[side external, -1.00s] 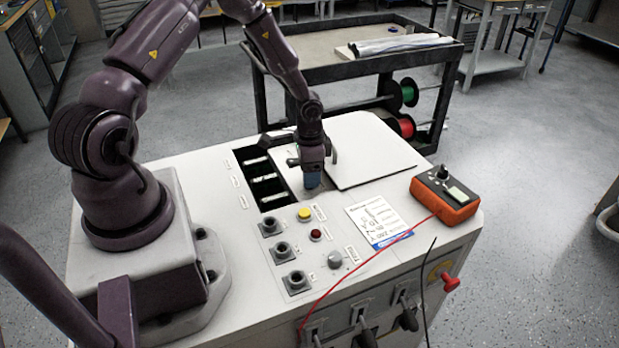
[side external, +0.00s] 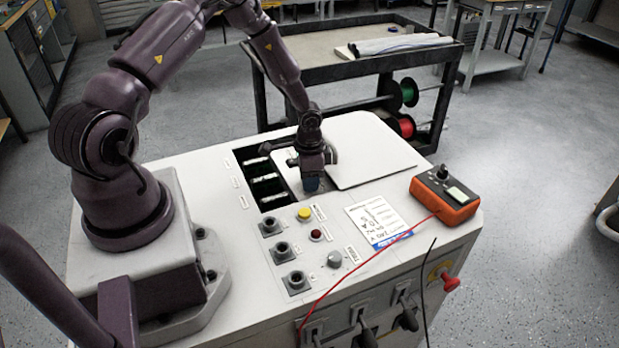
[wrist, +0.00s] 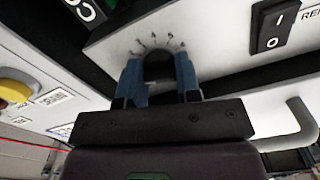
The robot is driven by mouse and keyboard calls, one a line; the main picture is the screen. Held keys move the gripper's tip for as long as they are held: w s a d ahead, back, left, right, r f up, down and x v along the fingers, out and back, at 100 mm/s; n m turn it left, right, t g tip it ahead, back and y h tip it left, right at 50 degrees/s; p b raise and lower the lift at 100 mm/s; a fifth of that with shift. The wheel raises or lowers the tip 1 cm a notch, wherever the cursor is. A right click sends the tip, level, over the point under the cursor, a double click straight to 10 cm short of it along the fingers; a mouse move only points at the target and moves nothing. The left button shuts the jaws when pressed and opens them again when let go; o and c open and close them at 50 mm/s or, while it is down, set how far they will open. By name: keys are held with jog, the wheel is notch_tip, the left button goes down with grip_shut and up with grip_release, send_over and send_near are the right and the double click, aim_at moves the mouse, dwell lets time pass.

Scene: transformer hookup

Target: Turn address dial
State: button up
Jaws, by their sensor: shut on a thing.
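The address dial (wrist: 158,67) is a dark round knob on a pale panel. Small tick marks fan out around its far side in the wrist view. My gripper (wrist: 159,75) has its two blue fingers on either side of the dial, shut on it. In the side view my gripper (side external: 311,184) points down at the panel beside the dark open bay, and the arm hides the dial there. I cannot read which mark the dial points to.
A black rocker switch (wrist: 272,28) sits right of the dial, with a grey handle (wrist: 300,122) nearer. The open bay (side external: 264,180), yellow button (side external: 304,214), white lid (side external: 370,150) and orange meter (side external: 445,197) with a red lead are on the cabinet top.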

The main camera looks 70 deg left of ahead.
jog(key=shift+m, duration=0.3)
jog(key=m, duration=0.5)
jog(key=shift+m, duration=0.3)
jog(key=m, duration=0.5)
jog(key=shift+m, duration=0.3)
jog(key=o, duration=0.9)
jog(key=shift+o, duration=0.2)
